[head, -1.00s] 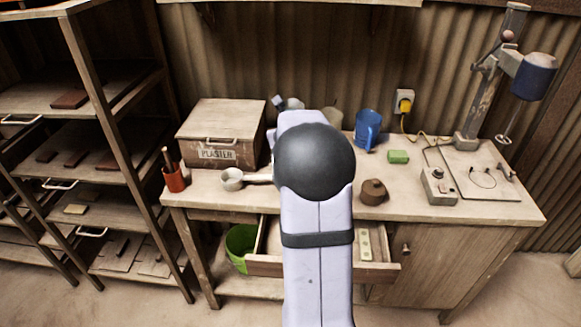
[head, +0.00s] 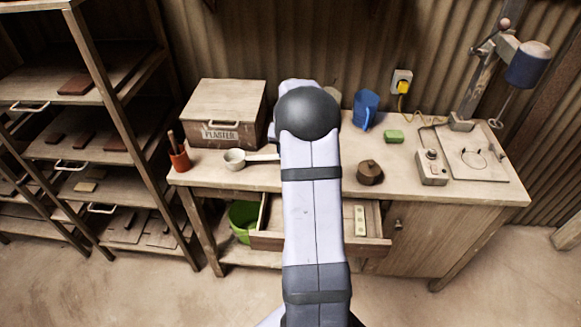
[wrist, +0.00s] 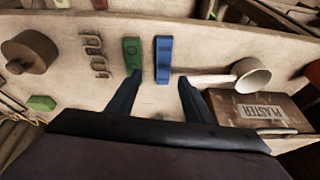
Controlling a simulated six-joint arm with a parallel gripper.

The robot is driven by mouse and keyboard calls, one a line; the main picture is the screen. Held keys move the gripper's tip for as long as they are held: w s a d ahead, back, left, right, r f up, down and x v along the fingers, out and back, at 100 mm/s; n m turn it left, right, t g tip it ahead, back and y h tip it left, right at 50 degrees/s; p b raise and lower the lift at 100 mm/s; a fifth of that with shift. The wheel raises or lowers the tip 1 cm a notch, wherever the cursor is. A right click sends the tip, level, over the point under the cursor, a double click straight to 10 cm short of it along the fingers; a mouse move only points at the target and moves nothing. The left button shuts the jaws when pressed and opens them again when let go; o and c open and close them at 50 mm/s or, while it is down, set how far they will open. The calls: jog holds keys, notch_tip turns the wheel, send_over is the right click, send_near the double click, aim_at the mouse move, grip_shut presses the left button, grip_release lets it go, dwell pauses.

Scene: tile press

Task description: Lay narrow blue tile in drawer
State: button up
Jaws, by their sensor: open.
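The narrow blue tile (wrist: 164,60) lies on the workbench top in the wrist view, beside a green tile (wrist: 132,54). My gripper (wrist: 160,78) is open above the bench. Its fingertips appear on either side of the blue tile's near end, the left one close to the green tile. I cannot tell the height above the tile. The drawer (head: 375,249) is pulled out under the bench front in the head view. My arm hides the drawer's middle, the blue tile and the gripper in the head view.
A plaster box (head: 222,117), a white ladle-like cup (head: 235,158), a brown lidded pot (head: 369,173), a blue mug (head: 366,109) and a green block (head: 394,136) stand on the bench. A metal wire piece (wrist: 95,55) lies left of the green tile in the wrist view.

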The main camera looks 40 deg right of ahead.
jog(key=shift+n, duration=0.8)
jog(key=shift+p+x, duration=0.45)
jog(key=shift+x, duration=0.65)
jog(key=shift+w+f+p, duration=0.35)
jog(key=shift+f+p, duration=0.3)
jog(key=shift+f, duration=0.2)
jog(key=shift+w+f+p, duration=0.3)
jog(key=shift+f+p, duration=0.3)
jog(key=shift+f, duration=0.3)
jog(key=shift+x, duration=0.75)
jog(key=shift+d, duration=0.1)
grip_shut()
